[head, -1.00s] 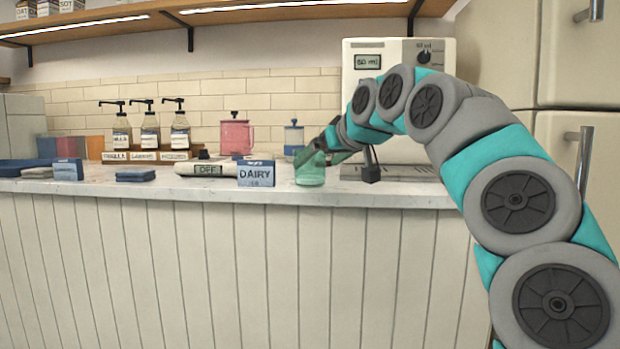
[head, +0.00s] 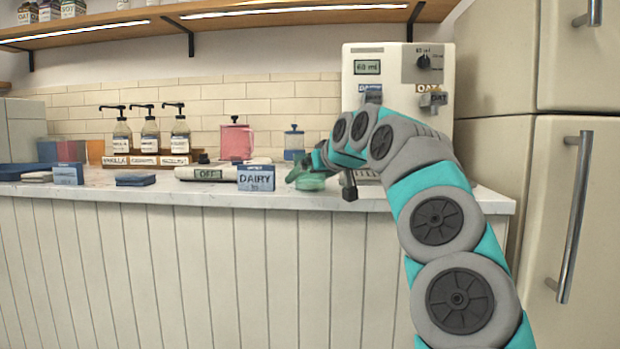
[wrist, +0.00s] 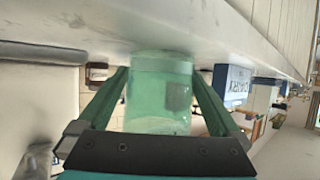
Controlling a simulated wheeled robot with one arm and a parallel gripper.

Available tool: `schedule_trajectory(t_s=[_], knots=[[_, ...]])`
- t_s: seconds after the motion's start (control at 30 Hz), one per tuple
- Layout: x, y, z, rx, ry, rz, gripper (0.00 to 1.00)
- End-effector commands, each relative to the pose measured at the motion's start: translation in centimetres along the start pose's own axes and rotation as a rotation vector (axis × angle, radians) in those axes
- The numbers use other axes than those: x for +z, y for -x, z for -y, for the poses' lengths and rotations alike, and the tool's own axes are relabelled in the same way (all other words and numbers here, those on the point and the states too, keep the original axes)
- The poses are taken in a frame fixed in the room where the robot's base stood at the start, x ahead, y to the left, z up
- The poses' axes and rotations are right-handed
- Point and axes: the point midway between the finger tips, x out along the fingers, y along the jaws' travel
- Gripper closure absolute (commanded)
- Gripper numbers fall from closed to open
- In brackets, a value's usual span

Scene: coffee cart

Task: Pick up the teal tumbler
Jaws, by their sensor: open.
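The teal tumbler (head: 312,184) is a see-through green cup standing near the front edge of the counter, right of the DAIRY box. My gripper (head: 299,176) is down at it and hides much of its upper part in the head view. In the wrist view the tumbler (wrist: 158,100) fills the space between the two green fingers of my gripper (wrist: 160,76). The fingers are open, one on each side of it. I cannot tell whether either finger touches it.
A scale marked OFF (head: 208,173) lies further left. A pink pitcher (head: 236,142) and a blue-lidded jar (head: 294,141) stand behind. The coffee machine (head: 398,75) is right, behind my arm.

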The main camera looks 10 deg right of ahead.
Motion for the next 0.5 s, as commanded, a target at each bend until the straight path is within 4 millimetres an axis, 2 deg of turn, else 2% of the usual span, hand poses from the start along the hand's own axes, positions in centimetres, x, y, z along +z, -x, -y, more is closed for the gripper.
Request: schedule_trajectory(t_s=[0.1, 0.5], knots=[[0.02, 0.0, 0.02, 0.0, 0.0, 0.001, 0.01], [0.05, -0.02, 0.05, -0.001, 0.0, 0.001, 0.46]])
